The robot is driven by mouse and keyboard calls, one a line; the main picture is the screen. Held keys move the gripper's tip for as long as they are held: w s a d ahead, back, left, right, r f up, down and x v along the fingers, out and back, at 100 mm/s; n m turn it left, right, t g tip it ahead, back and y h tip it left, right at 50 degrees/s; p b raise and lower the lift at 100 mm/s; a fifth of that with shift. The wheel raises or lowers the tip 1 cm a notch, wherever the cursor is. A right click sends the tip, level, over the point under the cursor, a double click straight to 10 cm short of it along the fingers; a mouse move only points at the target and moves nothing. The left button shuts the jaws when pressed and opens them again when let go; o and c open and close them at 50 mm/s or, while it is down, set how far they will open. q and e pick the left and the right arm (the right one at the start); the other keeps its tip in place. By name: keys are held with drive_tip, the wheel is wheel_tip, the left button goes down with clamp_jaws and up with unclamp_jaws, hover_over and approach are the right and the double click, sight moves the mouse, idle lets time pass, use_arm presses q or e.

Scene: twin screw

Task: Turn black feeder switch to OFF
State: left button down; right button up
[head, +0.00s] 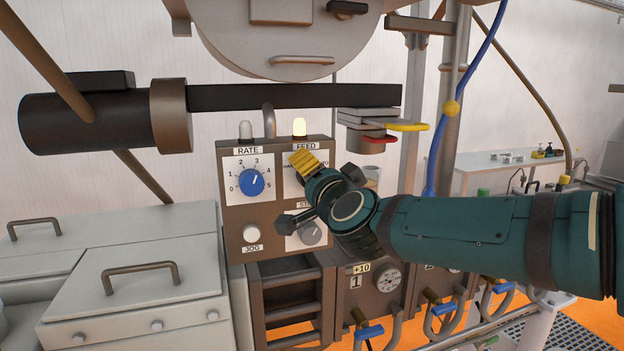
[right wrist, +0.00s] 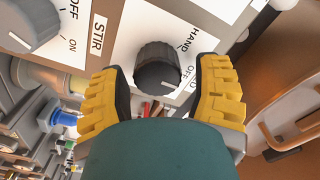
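The black feeder switch (right wrist: 156,66) is a ribbed round knob on a white plate marked HAND and OFF in the right wrist view. A pale mark on its face points to the lower right, near the OFF lettering; its exact setting is hard to tell. My right gripper (right wrist: 162,92) is open, with one yellow-padded finger on each side of the knob and gaps between. In the head view my right gripper (head: 303,161) covers the switch below the FEED label (head: 305,147). My left gripper is not in view.
The brown control panel (head: 230,205) also carries a blue RATE dial (head: 251,182), a white JOG button (head: 251,233) and a grey STIR knob (head: 311,233), partly behind my gripper. A lit lamp (head: 299,127) stands above FEED. A dark horizontal bar (head: 290,96) runs above the panel.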

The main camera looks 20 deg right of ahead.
drive_tip(key=shift+f, duration=0.15)
drive_tip(key=s, duration=1.2)
drive_tip(key=shift+d, duration=0.2)
drive_tip(key=w+a+f+n+g+y, duration=0.1)
drive_tip(key=w+f+n+g, duration=0.1)
drive_tip(key=f, duration=0.8)
drive_tip(key=w+a+f+n+g, duration=0.1)
drive_tip(key=w+a+f+g, duration=0.15)
drive_tip(key=f, duration=0.65)
drive_tip(key=w+f+n+g+y, duration=0.1)
drive_tip(key=w+f+n+g, duration=0.15)
drive_tip(key=f, duration=0.75)
drive_tip(key=s+a+f+n+g, duration=0.1)
drive_tip(key=s+f+g, duration=0.2)
drive_tip(key=s+f, duration=0.3)
drive_tip(key=s+a+f+n+g+y, duration=0.1)
drive_tip(key=s+f+g, duration=0.2)
drive_tip(key=f, duration=1.1)
drive_tip(key=s+a+f+n+g, duration=0.1)
drive_tip(key=s+a+f+g, duration=0.1)
drive_tip(key=s+f, duration=0.6)
drive_tip(key=shift+s+f+n+g, duration=0.35)
drive_tip(key=shift+f+g, duration=0.15)
drive_tip(key=shift+f, duration=0.45)
